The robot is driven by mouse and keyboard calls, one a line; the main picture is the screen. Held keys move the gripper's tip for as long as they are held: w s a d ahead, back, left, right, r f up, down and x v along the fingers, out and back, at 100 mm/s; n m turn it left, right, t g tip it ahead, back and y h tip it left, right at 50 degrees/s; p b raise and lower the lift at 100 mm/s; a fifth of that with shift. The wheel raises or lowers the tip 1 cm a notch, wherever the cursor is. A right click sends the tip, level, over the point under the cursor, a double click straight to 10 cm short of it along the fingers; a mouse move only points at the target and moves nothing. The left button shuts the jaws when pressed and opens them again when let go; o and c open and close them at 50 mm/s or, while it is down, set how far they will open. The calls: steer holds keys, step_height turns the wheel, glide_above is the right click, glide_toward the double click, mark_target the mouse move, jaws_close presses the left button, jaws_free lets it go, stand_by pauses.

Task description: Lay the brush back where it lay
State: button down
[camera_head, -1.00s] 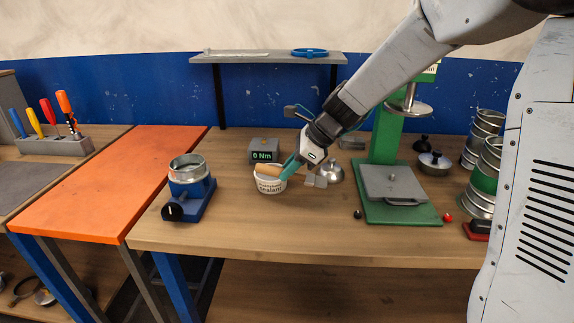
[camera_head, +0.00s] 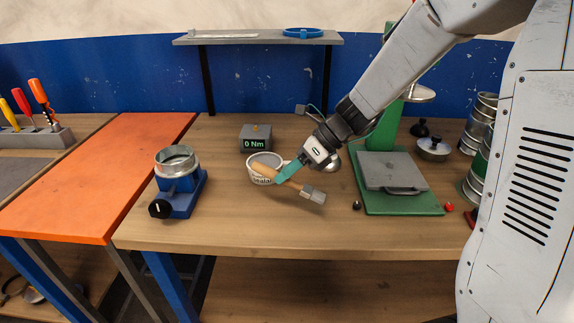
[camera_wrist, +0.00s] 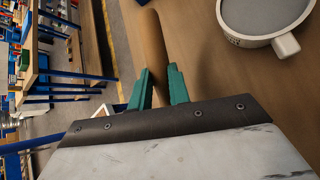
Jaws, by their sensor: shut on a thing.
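The brush has a wooden handle (camera_head: 268,171) and a grey head (camera_head: 312,194). My gripper (camera_head: 285,175), with teal fingers, is shut on the handle and holds the brush tilted in front of the sealant tub (camera_head: 262,160). The white tub with grey content shows at the upper right of the wrist view (camera_wrist: 268,38). The brush hides part of the tub's label in the head view.
A blue fixture with a metal ring (camera_head: 178,190) stands left of the tub. A grey 0 Nm box (camera_head: 255,137) is behind it. A green press (camera_head: 397,195) stands to the right, with small black and red knobs before it. The bench front (camera_head: 260,225) is clear.

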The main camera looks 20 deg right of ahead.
steer(key=shift+f, duration=2.35)
steer(key=c, duration=0.6)
jaws_free()
steer(key=shift+c, duration=0.2)
steer(key=shift+r, duration=5)
